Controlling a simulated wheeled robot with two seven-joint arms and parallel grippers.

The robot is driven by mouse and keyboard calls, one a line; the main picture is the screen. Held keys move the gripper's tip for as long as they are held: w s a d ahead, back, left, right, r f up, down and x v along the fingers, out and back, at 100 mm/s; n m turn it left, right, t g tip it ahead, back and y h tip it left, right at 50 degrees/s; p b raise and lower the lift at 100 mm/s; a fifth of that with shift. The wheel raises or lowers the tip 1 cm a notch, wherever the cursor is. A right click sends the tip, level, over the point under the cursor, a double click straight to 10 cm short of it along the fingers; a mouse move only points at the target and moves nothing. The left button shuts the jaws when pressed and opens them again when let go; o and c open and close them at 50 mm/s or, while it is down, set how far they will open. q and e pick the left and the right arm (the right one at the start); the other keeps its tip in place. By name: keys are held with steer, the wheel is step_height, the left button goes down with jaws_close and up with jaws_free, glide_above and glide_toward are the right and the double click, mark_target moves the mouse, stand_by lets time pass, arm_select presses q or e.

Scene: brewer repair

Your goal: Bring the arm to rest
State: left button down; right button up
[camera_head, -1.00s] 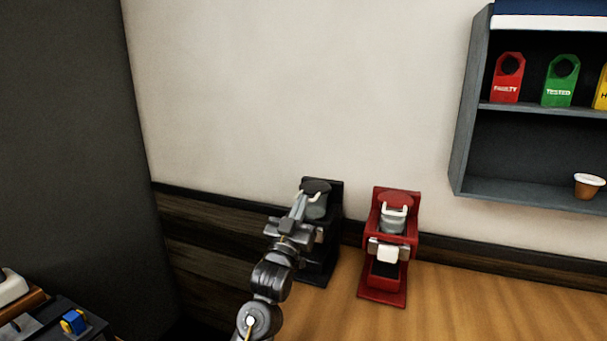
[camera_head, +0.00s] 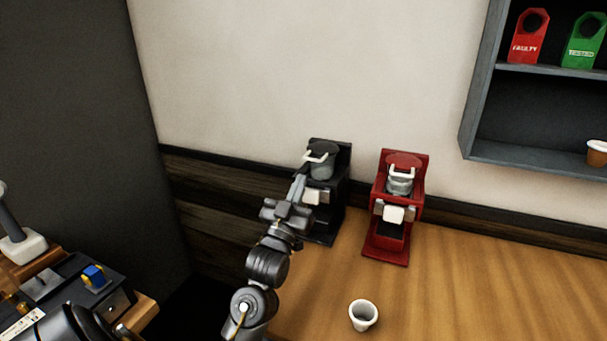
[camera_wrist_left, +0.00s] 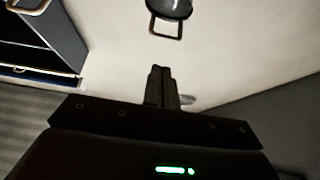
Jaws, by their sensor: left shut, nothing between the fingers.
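My left gripper (camera_head: 300,184) is shut and empty in the head view, just in front of the black brewer (camera_head: 338,190) at its left side. Its fingers cover a little of that brewer; I cannot tell whether they touch it. The black brewer's upper part shows a pale handle (camera_head: 318,157). In the left wrist view my shut fingers (camera_wrist_left: 160,80) point towards a dark round part with a loop handle (camera_wrist_left: 168,10) at the top edge, with a gap between. My right gripper is not in view.
A red brewer (camera_head: 388,245) stands to the right on the wooden counter (camera_head: 480,295). A white cup (camera_head: 363,315) stands near the front. A wall shelf (camera_head: 520,152) holds red and green tags. A dark toolbox (camera_head: 75,285) is at lower left. The counter's right side is clear.

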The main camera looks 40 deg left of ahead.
arm_select(q)
steer(key=v, duration=0.3)
steer(key=shift+w+f+b, duration=0.15)
steer(key=shift+f+b, duration=0.2)
steer(key=shift+b, duration=0.05)
steer(key=shift+a, duration=0.1)
